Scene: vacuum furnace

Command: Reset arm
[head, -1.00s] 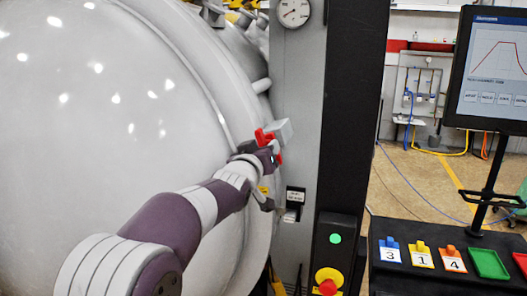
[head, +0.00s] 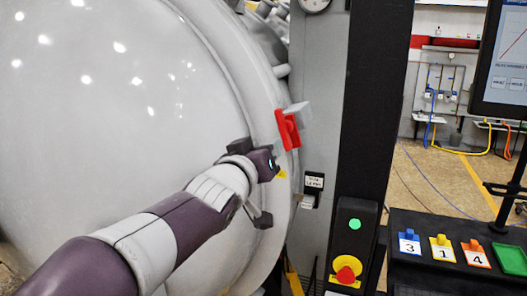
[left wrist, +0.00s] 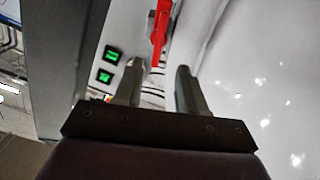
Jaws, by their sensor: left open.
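My left arm reaches in from the lower left of the head view, in front of the large pale furnace door (head: 110,120). My left gripper (head: 268,163) is just below and left of a red handle (head: 288,130) at the door's right edge. In the left wrist view my gripper (left wrist: 160,85) is open with two separate fingers and nothing between them. The red handle (left wrist: 159,35) shows beyond the fingertips there, apart from them. My right gripper is not in view.
A grey panel with a black column (head: 370,110) stands right of the door. A red-and-yellow stop button (head: 346,272) and green lamp (head: 355,224) sit low on it. A black table (head: 440,268) holds numbered coloured pieces and a green tray (head: 510,258). A monitor (head: 505,65) stands behind.

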